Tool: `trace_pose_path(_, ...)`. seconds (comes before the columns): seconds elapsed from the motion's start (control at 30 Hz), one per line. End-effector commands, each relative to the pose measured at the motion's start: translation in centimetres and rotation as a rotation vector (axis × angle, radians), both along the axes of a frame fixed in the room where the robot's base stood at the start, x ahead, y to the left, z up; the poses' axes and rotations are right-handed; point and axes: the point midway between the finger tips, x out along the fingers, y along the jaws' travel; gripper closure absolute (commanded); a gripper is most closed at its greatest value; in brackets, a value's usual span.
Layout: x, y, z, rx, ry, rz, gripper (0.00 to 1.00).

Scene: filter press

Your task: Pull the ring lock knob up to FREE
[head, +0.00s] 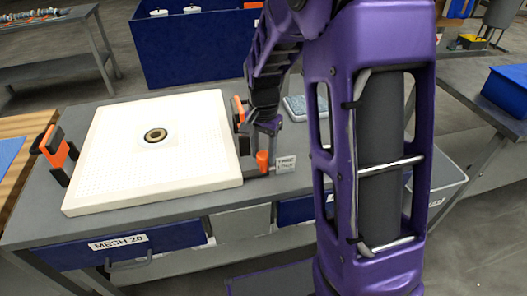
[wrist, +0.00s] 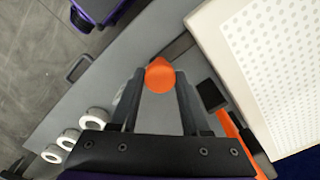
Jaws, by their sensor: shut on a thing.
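The ring lock knob (head: 262,161) is an orange, teardrop-shaped piece at the front right corner of the white perforated plate (head: 210,165). A small two-line label (head: 286,163) stands just right of it, too small to read surely. My gripper (head: 264,147) comes down on the knob from above. In the wrist view the orange knob (wrist: 160,78) sits between the two dark fingertips, and my gripper (wrist: 160,72) is shut on it. The knob's shaft and its height setting are hidden.
An orange and black clamp (head: 53,150) stands at the plate's left edge, and another (head: 238,112) at its right edge, close to my gripper. A dark ring (head: 155,135) is in the plate's middle.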

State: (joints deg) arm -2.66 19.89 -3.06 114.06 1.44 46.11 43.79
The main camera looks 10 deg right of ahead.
Motion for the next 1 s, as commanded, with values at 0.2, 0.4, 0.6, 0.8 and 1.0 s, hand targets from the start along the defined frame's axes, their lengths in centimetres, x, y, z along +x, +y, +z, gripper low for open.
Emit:
trace_pose_path(0.2,0.1,0.0,2.5,0.0,-0.003,0.0,1.0)
trace_pose_path(0.4,0.1,0.0,2.5,0.0,-0.004,0.0,1.0)
trace_pose_path(0.6,0.2,0.0,2.6,0.0,-0.006,0.0,0.37)
trace_pose_path(0.8,0.1,0.0,2.4,0.0,-0.003,0.0,0.23)
trace_pose_path(1.0,0.1,0.0,2.5,0.0,-0.001,0.0,0.23)
